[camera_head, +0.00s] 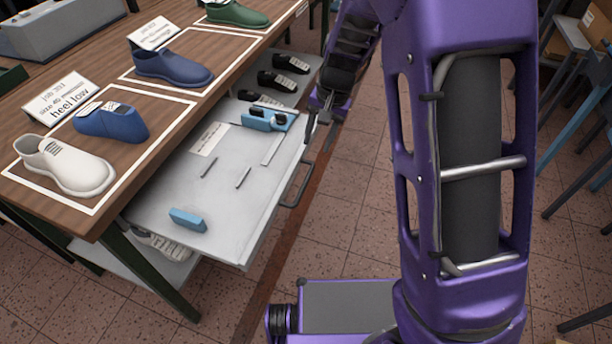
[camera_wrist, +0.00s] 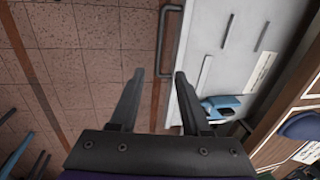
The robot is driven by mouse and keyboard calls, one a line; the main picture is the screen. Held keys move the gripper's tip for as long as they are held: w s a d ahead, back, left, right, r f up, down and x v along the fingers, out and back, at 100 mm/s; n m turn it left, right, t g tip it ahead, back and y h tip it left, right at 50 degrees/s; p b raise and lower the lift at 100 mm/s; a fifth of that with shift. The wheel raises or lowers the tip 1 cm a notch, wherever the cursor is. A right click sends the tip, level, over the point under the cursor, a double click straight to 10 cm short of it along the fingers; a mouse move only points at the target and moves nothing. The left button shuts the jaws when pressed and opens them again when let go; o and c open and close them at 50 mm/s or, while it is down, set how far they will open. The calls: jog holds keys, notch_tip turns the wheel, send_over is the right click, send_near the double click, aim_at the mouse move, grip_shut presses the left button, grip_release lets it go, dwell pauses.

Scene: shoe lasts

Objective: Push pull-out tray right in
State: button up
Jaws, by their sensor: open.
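The pull-out tray (camera_head: 185,215) is a light grey board under the wooden workbench, and it stands well out from the bench. Its dark bar handle (camera_head: 296,184) is on its outer front edge. The tray also shows in the wrist view (camera_wrist: 215,65), with the handle (camera_wrist: 163,45) on its edge. My gripper (camera_head: 321,122) is beside the tray's front edge, at the far end from the handle in the head view. In the wrist view my gripper (camera_wrist: 156,80) has its two fingers apart with nothing between them. One finger is close to the tray edge; I cannot tell whether they touch.
A blue tool (camera_head: 268,118), a small blue block (camera_head: 188,220), thin rods and a paper label lie on the tray. Shoes and labels stand on the workbench (camera_head: 120,85). Stools (camera_head: 575,100) stand at the right. The tiled floor before the tray is open.

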aim_at(305, 182)
jog(key=a+f, duration=0.1)
jog(key=f, duration=0.4)
jog(key=a+f+b, duration=0.1)
jog(key=f, duration=0.4)
jog(key=w+f+b, duration=0.1)
jog(key=f, duration=0.4)
jog(key=shift+a+f, duration=0.15)
jog(key=shift+a, duration=0.25)
grip_shut()
dwell(0.5)
